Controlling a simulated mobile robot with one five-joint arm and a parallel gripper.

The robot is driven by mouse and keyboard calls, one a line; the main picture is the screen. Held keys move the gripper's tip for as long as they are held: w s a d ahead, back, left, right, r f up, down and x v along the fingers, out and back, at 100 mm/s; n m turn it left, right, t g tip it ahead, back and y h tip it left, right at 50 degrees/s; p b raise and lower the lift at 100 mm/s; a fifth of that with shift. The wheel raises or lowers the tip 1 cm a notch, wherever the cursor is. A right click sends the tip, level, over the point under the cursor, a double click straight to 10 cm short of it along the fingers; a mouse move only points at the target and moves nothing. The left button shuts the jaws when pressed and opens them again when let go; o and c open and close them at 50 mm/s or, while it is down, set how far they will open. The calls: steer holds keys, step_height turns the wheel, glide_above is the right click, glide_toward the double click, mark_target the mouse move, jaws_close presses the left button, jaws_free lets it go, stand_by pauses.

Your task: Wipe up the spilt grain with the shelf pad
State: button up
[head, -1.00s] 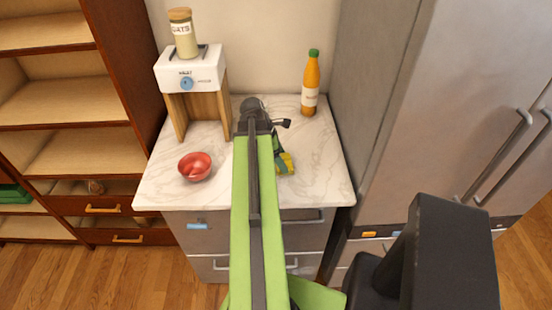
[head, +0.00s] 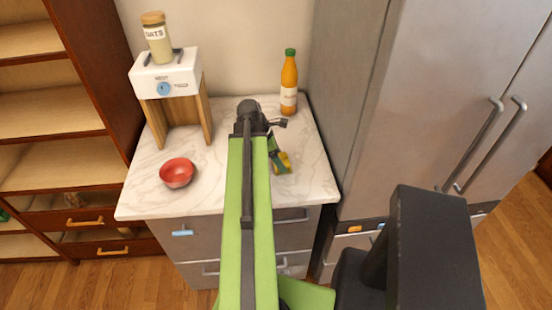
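My arm reaches over the white marble counter (head: 215,192), and its links cover the middle of it. Just right of the arm, a small yellow and green piece (head: 283,162) shows over the counter. It may be the pad or part of my arm's end; I cannot tell which. My gripper's fingers cannot be made out. No spilt grain can be made out on the bare marble; any behind the arm is hidden.
A red bowl (head: 177,172) stands at the counter's front left. Behind it is a white dispenser (head: 165,75) on wooden legs with a labelled jar (head: 157,40) on top. An orange bottle (head: 289,83) stands back right. Shelves (head: 50,115) flank the left, a steel fridge (head: 430,110) the right.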

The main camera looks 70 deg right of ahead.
steer(key=shift+w+a, duration=0.4)
steer(key=shift+w, duration=0.5)
steer(key=shift+w+a, duration=0.35)
steer(key=shift+w, duration=0.5)
steer(key=shift+w+a, duration=0.4)
steer(key=shift+w, duration=0.45)
steer(key=shift+w+a, duration=0.4)
steer(key=shift+w, duration=0.4)
steer(key=shift+w+a, duration=0.35)
steer(key=shift+w, duration=0.55)
steer(key=shift+w+a, duration=0.3)
steer(key=shift+w, duration=0.55)
step_height(320, 180, up, 6)
steer(key=p, duration=0.6)
steer(key=shift+s, duration=0.1)
steer(key=shift+r, duration=0.1)
step_height(320, 180, up, 3)
steer(key=p, duration=0.3)
